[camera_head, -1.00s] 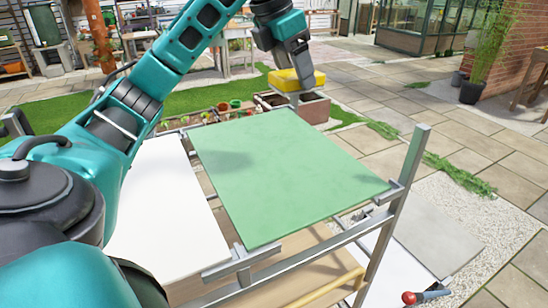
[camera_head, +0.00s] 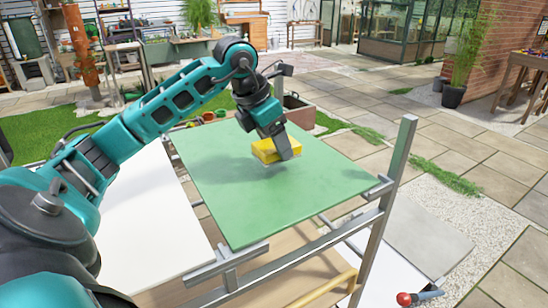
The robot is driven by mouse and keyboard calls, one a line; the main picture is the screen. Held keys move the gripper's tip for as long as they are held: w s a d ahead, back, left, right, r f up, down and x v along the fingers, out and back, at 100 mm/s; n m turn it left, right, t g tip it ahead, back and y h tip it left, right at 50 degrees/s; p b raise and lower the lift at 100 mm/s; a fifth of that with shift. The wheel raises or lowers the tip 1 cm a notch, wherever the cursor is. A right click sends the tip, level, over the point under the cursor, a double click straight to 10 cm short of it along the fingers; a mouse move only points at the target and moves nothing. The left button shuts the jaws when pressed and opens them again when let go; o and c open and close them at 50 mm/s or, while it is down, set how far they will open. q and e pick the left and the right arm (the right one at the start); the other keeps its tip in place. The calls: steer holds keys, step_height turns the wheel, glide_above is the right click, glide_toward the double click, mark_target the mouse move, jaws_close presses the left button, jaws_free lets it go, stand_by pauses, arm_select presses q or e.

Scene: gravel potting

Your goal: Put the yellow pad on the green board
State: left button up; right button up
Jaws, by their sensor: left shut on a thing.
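The green board (camera_head: 250,205) lies flat on a metal frame in the middle of the view. My left gripper (camera_head: 285,155) is over the far middle part of the board, pointing down. It is shut on the yellow pad (camera_head: 265,152). The pad is held low over the board, with a shadow on the green surface below it. I cannot tell for sure whether the pad touches the board. The fingertips partly cover the pad's right side. My right gripper is not in view.
A white panel (camera_head: 150,215) lies left of the board. A metal post (camera_head: 393,190) rises at the board's near right corner. A planter box (camera_head: 298,110) stands behind the board. A red-knobbed lever (camera_head: 404,298) is at lower right. The board is otherwise bare.

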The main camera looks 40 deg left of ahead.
mark_target(270, 145)
arm_select(q)
steer(key=shift+f, duration=1.75)
steer(key=shift+f+b, duration=0.1)
steer(key=shift+b, duration=0.2)
steer(key=shift+f, duration=0.15)
steer(key=o, duration=1.2)
steer(key=shift+r, duration=0.35)
steer(key=p+v, duration=0.1)
steer(key=v, duration=1.1)
steer(key=shift+f, duration=0.15)
